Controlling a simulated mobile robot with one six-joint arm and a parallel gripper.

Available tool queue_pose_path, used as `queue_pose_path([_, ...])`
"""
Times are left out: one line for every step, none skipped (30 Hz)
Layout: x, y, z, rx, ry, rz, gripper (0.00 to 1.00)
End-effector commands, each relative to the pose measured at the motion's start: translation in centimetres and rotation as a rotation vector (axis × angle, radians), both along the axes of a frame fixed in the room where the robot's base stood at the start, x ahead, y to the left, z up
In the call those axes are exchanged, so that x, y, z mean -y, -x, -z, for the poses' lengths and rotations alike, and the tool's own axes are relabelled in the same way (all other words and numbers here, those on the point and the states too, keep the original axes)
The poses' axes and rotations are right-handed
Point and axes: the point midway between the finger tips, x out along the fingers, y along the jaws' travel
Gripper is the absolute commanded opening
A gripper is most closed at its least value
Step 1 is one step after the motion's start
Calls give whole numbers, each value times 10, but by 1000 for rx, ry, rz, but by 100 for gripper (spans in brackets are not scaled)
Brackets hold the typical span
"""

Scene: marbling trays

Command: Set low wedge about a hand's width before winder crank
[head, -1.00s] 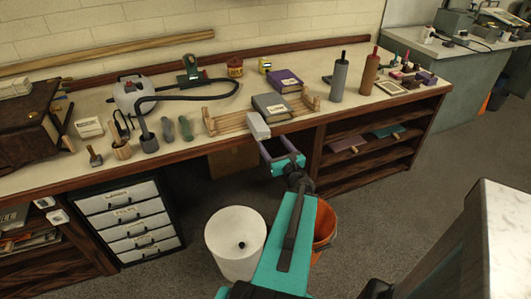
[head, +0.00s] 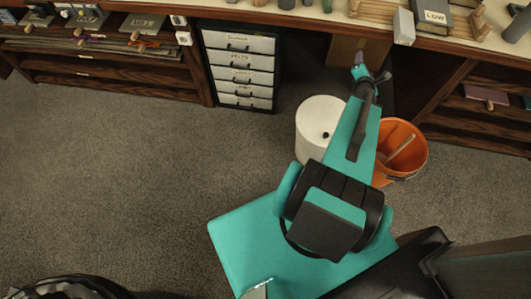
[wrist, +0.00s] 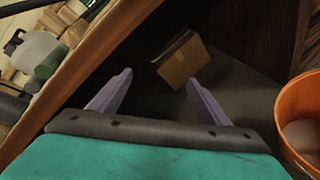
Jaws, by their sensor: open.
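A grey block with a label reading LOW (head: 437,17) lies on the bench top at the upper right of the head view, cut by the frame's top edge. I take it for the low wedge. I cannot make out the winder crank in the current frames. My gripper (head: 360,62) is in front of the bench, below its top edge, left of the block and apart from it. In the wrist view my gripper (wrist: 159,76) has its two lavender fingers spread, with nothing between them.
A pale grey block (head: 404,27) sits at the bench edge beside a wooden rack (head: 374,10). A cardboard box (wrist: 180,61) is under the bench. A white cylinder (head: 314,118) and an orange bucket (head: 418,158) stand near my arm. Floor at left is clear.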

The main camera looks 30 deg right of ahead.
Motion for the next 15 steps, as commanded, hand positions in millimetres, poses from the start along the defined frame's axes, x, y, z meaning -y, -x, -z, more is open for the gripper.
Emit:
queue_pose_path([-14, -8, 13, 8, -63, 19, 70])
queue_pose_path([-20, -11, 21, 14, -104, 37, 70])
queue_pose_path([-29, -14, 31, 21, -156, 61, 70])
queue_pose_path([-37, -17, 39, 27, -196, 79, 70])
queue_pose_path([-44, -19, 47, 29, -234, 99, 70])
queue_pose_path([-55, -22, 57, 34, -287, 125, 70])
queue_pose_path([-63, -24, 65, 36, -324, 145, 70])
queue_pose_path([-72, -25, 72, 38, -362, 165, 70])
queue_pose_path([-83, -27, 82, 40, -411, 193, 70])
queue_pose_path([-92, -28, 90, 41, -448, 216, 70])
queue_pose_path([-101, -29, 98, 40, -483, 237, 70])
queue_pose_path([-114, -29, 108, 39, -531, 269, 70])
queue_pose_path([-123, -29, 115, 37, -565, 292, 70])
queue_pose_path([-133, -29, 122, 36, -599, 316, 70])
queue_pose_path([-145, -29, 131, 32, -643, 350, 70])
